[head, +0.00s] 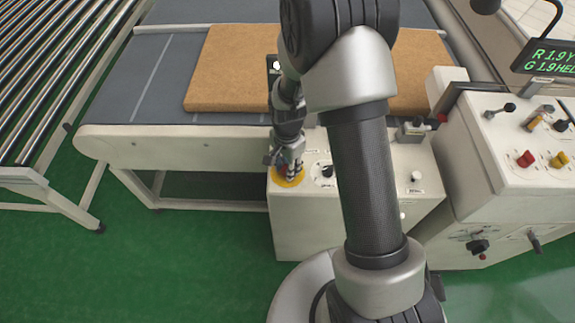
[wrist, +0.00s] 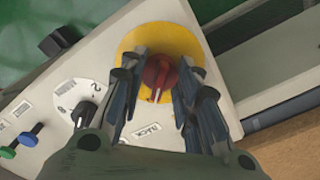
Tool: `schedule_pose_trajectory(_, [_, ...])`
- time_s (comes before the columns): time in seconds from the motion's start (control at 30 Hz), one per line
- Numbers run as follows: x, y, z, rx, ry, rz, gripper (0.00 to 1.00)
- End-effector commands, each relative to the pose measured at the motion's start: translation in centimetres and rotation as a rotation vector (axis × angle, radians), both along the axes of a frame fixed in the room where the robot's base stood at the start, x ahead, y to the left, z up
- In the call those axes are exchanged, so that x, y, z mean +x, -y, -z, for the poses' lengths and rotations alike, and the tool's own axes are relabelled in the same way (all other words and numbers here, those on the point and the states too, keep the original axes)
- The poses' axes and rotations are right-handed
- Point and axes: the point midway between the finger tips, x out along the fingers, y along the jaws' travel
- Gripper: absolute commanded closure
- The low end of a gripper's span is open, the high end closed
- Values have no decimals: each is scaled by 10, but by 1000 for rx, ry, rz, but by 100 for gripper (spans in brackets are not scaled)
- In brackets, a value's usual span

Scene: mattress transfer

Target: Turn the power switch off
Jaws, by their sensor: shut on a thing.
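The power switch is a red knob (wrist: 160,73) on a round yellow plate (wrist: 135,42), on the light-coloured panel of a control box. In the head view the yellow plate (head: 291,182) shows at the top left corner of the control box (head: 312,225). My gripper (wrist: 158,82) reaches down over the plate with one finger on each side of the red knob, shut on it. In the head view my gripper (head: 288,165) hides most of the knob.
A black dial (head: 326,171) sits just right of the yellow plate. Green and blue buttons (wrist: 30,133) are at the wrist view's left. A brown mattress (head: 225,70) lies on the conveyor (head: 140,145) behind. A larger console (head: 505,150) with levers stands at right.

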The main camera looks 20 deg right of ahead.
Motion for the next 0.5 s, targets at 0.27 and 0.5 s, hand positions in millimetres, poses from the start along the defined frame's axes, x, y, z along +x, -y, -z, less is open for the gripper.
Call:
schedule_pose_trajectory(0.27, [0, 0, 0, 0, 0, -19, 94])
schedule_pose_trajectory(0.5, [0, 0, 0, 0, 0, -125, 94])
